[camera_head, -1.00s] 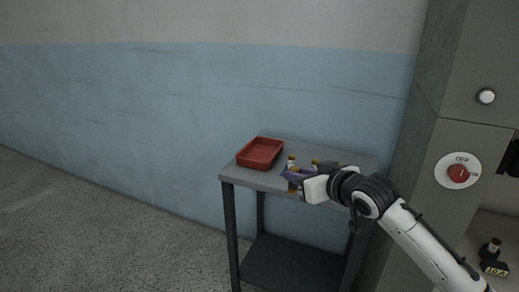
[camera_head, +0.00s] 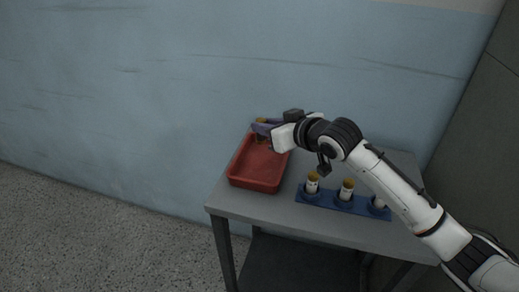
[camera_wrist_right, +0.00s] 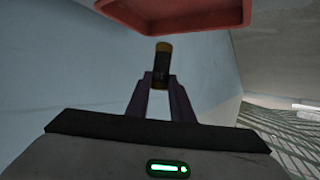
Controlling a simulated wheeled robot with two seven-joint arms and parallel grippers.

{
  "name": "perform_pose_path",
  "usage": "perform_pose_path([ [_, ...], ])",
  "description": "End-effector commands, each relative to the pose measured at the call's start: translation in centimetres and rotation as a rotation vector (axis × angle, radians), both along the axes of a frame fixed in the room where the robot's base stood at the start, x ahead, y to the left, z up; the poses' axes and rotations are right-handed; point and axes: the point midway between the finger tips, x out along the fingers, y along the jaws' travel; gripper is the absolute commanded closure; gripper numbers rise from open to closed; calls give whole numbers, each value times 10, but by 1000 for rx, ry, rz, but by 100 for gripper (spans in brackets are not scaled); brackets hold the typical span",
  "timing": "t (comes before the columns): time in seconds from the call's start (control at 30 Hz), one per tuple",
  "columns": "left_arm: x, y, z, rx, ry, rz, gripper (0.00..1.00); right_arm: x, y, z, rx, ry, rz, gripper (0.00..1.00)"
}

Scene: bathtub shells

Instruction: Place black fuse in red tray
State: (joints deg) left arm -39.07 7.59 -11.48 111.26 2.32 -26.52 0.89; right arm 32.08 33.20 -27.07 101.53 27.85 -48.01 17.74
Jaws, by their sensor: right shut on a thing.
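The red tray (camera_head: 257,186) sits at the left end of the grey table. Its rim also shows along the top of the right wrist view (camera_wrist_right: 190,25). My right gripper (camera_head: 262,128) is at the tray's far end and is shut on the black fuse. In the right wrist view the black fuse (camera_wrist_right: 162,68) is a dark cylinder with yellowish ends between the purple fingertips, apart from the tray rim in that picture. In the head view the arm and fingers hide most of the fuse. My left gripper is out of view.
A blue holder (camera_head: 326,200) with several white, orange-capped fuses (camera_head: 346,190) stands on the table (camera_head: 290,222) right of the tray, under my right arm. The blue wall (camera_head: 180,90) is close behind. A grey cabinet (camera_head: 480,130) rises at the right.

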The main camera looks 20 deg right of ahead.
Motion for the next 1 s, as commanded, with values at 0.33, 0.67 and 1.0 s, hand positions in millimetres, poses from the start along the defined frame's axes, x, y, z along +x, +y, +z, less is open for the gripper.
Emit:
perform_pose_path([
  [0.33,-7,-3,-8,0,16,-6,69,0,0,-47,-1,3,0,100],
  [0.67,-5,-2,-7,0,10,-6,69,0,0,-77,0,-2,0,100],
  [1.0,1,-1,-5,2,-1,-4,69,0,0,-80,-1,-1,0,74],
])
